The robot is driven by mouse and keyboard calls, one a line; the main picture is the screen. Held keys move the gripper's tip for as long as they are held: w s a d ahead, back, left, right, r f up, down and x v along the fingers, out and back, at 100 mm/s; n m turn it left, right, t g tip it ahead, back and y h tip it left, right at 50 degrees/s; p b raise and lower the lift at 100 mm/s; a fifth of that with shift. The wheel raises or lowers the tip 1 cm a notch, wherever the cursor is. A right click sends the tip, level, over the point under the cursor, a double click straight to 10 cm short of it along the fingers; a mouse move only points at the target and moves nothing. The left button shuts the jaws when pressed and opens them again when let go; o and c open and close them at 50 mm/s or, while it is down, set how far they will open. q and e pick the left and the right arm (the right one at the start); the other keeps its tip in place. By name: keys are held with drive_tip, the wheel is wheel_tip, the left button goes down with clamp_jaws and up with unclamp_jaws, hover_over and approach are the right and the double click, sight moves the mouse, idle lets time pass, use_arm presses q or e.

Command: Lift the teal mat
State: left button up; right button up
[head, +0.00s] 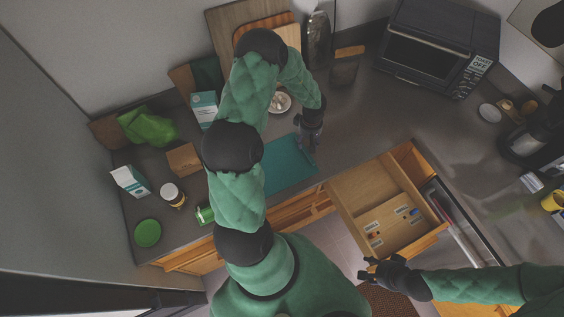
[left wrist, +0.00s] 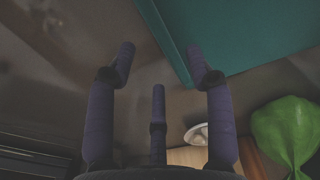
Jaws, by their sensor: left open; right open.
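The teal mat (head: 290,165) lies flat on the grey counter near its front edge, partly hidden by my left arm in the head view. In the left wrist view the mat (left wrist: 245,35) fills the upper right, with its edge and a corner close to the fingers. My left gripper (head: 308,146) is at the mat's right edge in the head view. In the left wrist view its fingers (left wrist: 160,60) are spread and empty, one overlapping the mat's edge in the picture; I cannot tell whether it touches. My right gripper (head: 368,270) is open and empty by the open drawer.
An open wooden drawer (head: 388,208) with small items juts out right of the mat. A toaster oven (head: 437,47) stands at the back right. A green bag (head: 147,126), a wooden box (head: 184,159), a carton (head: 130,181) and a jar (head: 172,194) stand left. Counter right of the mat is clear.

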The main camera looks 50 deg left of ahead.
sight(306, 149)
use_arm(q)
wheel_tip(306, 149, down, 5)
drive_tip(key=shift+s, duration=0.15)
clamp_jaws()
